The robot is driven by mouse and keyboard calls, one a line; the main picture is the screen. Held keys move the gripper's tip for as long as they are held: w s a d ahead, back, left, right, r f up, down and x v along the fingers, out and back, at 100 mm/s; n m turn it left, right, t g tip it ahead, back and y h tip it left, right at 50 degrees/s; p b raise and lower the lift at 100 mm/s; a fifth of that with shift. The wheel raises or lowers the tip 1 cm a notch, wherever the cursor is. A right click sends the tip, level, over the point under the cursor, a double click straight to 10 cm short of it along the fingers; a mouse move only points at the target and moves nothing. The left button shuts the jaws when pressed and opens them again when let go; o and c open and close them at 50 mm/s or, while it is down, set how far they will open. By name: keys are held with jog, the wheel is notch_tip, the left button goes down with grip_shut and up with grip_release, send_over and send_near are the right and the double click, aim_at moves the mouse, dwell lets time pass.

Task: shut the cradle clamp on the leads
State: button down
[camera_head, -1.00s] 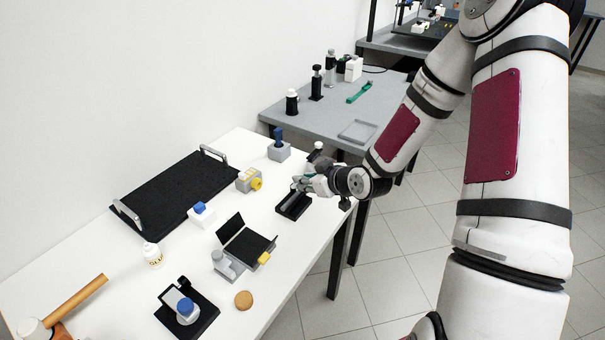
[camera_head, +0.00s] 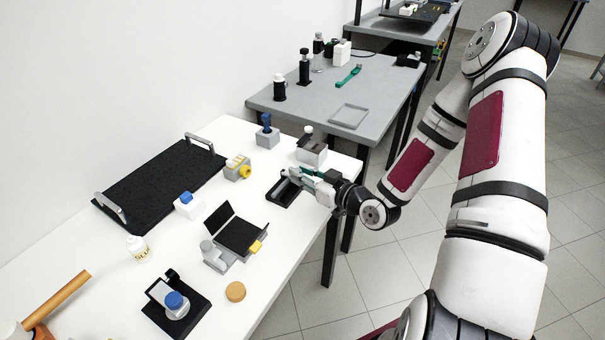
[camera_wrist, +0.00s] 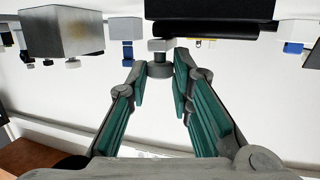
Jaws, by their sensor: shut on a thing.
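A low black fixture (camera_head: 281,193), which may be the cradle clamp, lies near the right edge of the white table. My gripper (camera_head: 293,173) is over its far right side, reaching in from the right. In the wrist view a small grey knob (camera_wrist: 160,70) sits between the green-padded fingertips of my gripper (camera_wrist: 161,62), which are shut on it. The knob is joined to a dark block (camera_wrist: 212,9) at the top of the picture. I cannot make out leads or the clamp's jaw; my fingers cover part of the fixture.
A grey box with a dark top (camera_head: 312,153) stands just behind my gripper. To the left are a blue-topped block (camera_head: 266,136), a yellow-marked block (camera_head: 237,168), an open black-leaved fixture (camera_head: 239,233) and a black tray with handles (camera_head: 163,183). A grey table (camera_head: 375,83) stands beyond.

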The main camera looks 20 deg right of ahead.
jog(key=shift+f, duration=0.1)
jog(key=c, duration=1.4)
grip_release()
jog(key=shift+v, duration=3.65)
